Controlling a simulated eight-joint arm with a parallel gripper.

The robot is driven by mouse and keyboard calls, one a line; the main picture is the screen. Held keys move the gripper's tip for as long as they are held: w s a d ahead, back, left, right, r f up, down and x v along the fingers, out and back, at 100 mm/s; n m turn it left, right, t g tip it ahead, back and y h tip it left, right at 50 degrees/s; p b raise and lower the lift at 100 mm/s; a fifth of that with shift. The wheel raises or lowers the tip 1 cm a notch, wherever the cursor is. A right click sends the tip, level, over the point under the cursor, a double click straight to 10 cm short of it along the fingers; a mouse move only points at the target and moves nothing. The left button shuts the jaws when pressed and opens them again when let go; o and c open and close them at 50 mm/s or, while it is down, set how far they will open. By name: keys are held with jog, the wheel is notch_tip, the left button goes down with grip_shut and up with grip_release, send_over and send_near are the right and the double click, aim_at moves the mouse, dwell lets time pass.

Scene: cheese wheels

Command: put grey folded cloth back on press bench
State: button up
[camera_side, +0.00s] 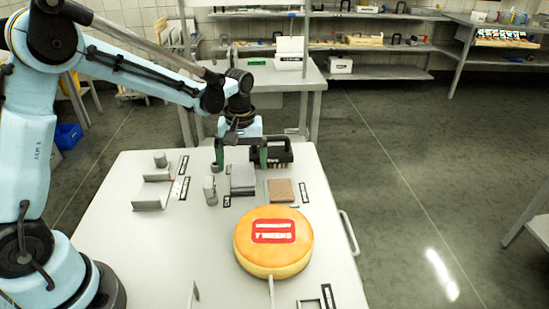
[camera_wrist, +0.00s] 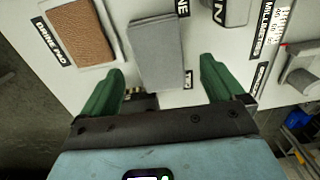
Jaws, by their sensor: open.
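The grey folded cloth (camera_side: 243,178) lies on the white bench (camera_side: 130,240), behind the cheese wheel and left of a brown pad. In the wrist view the cloth (camera_wrist: 157,50) is a flat grey slab between and just beyond my fingertips. My gripper (camera_side: 241,160) has green fingers spread wide, at the far side of the cloth in the side view. In the wrist view my gripper (camera_wrist: 161,72) is open and empty, one finger to each side of the cloth's near end. I cannot tell whether the fingers touch the bench.
The orange cheese wheel (camera_side: 272,262) with a red label stands at the bench's front right. The brown pad (camera_side: 281,190) is close beside the cloth. A black-handled tool (camera_side: 279,151) stands behind. Small metal pieces (camera_side: 210,190) are to the left. The bench's front left is clear.

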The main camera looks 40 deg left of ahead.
aim_at(244, 173)
jog(key=shift+r, duration=0.15)
notch_tip(244, 173, up, 12)
jog(key=s+d+f+m+t, duration=0.1)
jog(key=s+m+t, duration=0.2)
jog(key=s, duration=0.4)
jog(key=s+d+f+m+t, duration=0.1)
jog(key=s+f+m+t, duration=0.1)
jog(key=s+m+t, duration=0.2)
jog(key=shift+s+d+m+t, duration=0.3)
jog(key=shift+s+m, duration=0.7)
jog(key=shift+s, duration=0.45)
dwell(0.4)
